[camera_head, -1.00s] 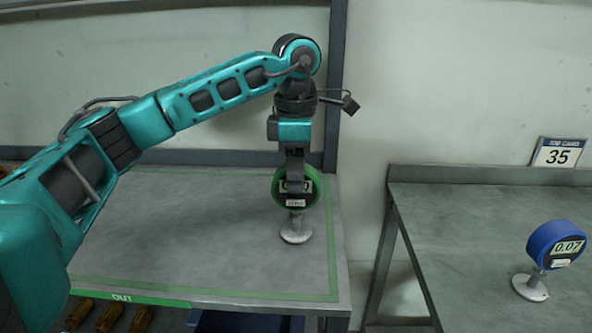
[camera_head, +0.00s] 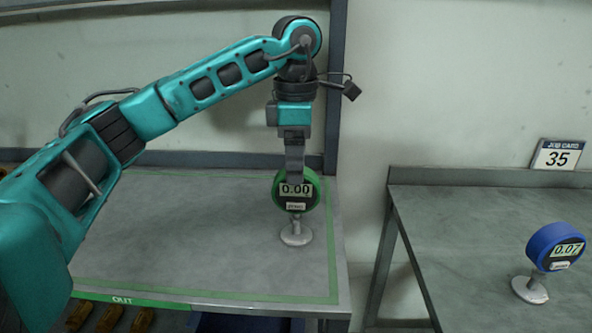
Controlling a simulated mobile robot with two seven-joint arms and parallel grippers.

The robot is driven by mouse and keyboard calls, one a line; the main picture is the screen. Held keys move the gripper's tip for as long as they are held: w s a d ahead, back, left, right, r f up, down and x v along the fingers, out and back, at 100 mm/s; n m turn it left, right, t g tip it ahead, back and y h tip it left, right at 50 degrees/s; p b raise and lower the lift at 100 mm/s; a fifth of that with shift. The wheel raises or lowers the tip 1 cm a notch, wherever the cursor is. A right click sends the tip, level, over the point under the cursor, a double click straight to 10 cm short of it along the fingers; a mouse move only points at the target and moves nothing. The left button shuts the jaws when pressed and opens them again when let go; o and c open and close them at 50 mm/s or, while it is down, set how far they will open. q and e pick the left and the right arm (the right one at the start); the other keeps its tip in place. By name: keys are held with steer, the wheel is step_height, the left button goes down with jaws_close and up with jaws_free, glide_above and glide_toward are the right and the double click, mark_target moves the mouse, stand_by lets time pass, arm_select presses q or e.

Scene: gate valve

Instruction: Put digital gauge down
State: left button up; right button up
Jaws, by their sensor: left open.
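A green-rimmed digital gauge (camera_head: 296,204) stands upright on its round white base (camera_head: 296,234) on the left table, inside the green outline and near its right side. Its display reads 0.00. My left gripper (camera_head: 294,177) points straight down at the top of this gauge; it is open, and its fingers overlap the upper rim in the picture. I cannot tell whether they touch it. A second, blue digital gauge (camera_head: 555,247) stands on the right table and reads 0.07. My right gripper is not in view.
The left table (camera_head: 180,230) is marked OUT on its front edge and is otherwise clear. The right table (camera_head: 450,230) stands across a gap, with a job card (camera_head: 557,155) reading 35 at its back. Yellow-brown items (camera_head: 110,318) lie below the left table's front edge.

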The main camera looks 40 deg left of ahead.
arm_select(q)
step_height(320, 180, up, 9)
steer(key=p, duration=0.2)
steer(key=shift+p, duration=0.35)
